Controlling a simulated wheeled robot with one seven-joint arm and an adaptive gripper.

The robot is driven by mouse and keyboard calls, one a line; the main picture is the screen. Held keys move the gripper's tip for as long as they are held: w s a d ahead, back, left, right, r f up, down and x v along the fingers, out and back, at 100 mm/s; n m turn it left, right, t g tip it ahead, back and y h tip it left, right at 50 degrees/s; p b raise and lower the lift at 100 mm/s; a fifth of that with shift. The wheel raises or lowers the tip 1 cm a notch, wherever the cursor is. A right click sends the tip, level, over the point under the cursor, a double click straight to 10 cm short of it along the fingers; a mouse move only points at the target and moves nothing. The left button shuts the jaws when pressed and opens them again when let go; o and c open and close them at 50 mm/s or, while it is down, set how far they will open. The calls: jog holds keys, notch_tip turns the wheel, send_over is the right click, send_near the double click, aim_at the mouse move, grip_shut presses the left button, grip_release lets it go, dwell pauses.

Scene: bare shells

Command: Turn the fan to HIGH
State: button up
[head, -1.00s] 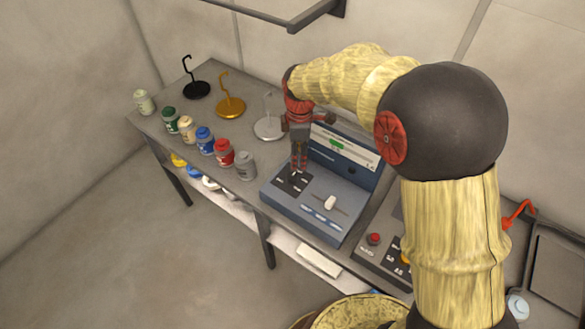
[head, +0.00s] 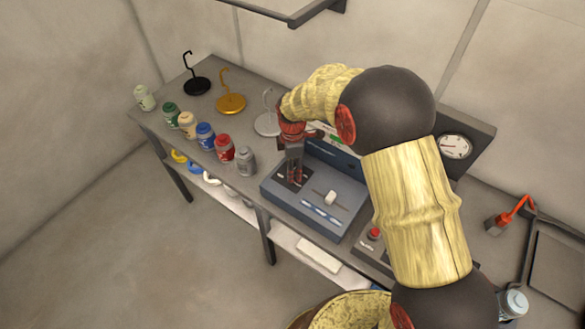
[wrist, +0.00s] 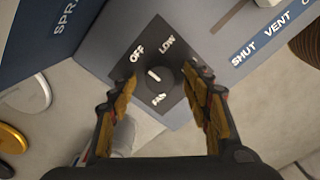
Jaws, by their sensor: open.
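The fan knob (wrist: 160,77) is a dark round dial on a black plate (wrist: 124,49) marked OFF, LOW and FAN in the wrist view. Its white pointer mark slants up-left, toward OFF. No HIGH label is readable; the right finger covers part of the plate's right side. My gripper (wrist: 158,84) is open, with one finger on each side of the knob and a visible gap to it. In the head view my gripper (head: 294,179) points down at the plate on the blue-grey control box (head: 270,194) and hides the knob.
A white slider handle (head: 330,198) stands on the same box, right of the plate. A red button (head: 374,233) is further right. A grey jar (head: 246,161) and a red jar (head: 224,149) stand left of the box. A silver hook stand (head: 267,124) is behind them.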

jog(key=shift+c, duration=0.2)
jog(key=c, duration=1.1)
